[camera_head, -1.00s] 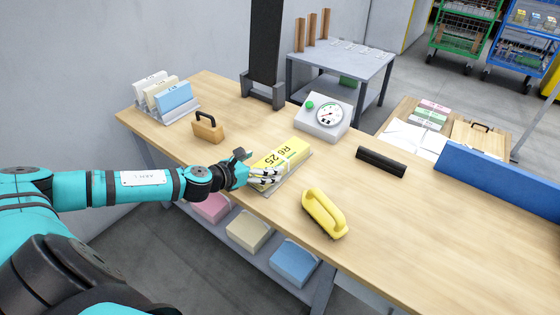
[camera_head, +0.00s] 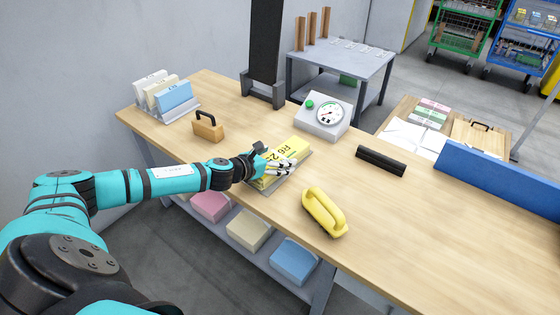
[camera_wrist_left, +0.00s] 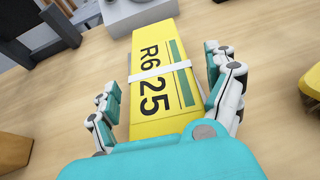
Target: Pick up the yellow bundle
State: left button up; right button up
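The yellow bundle (camera_head: 291,147), marked R6 25, lies on a grey plate (camera_head: 262,191) on the wooden table. My left gripper (camera_head: 278,165) is over the near part of the bundle and hides part of it. In the left wrist view the bundle (camera_wrist_left: 158,38) has a white band across it and runs lengthwise between the fingers of my left gripper (camera_wrist_left: 160,72). The fingers are spread, one side along each long edge. My right gripper is not in view.
A yellow-handled brush (camera_head: 325,212) lies to the right of the bundle. A dial scale (camera_head: 323,117) stands behind it. A wooden block with a black handle (camera_head: 208,127) is to the left, and a black bar (camera_head: 381,161) to the right. The table's front edge is close to the gripper.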

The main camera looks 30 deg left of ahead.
pick_arm(q)
jog(key=c, duration=1.4)
jog(key=shift+r, duration=0.1)
jog(key=shift+c, duration=0.6)
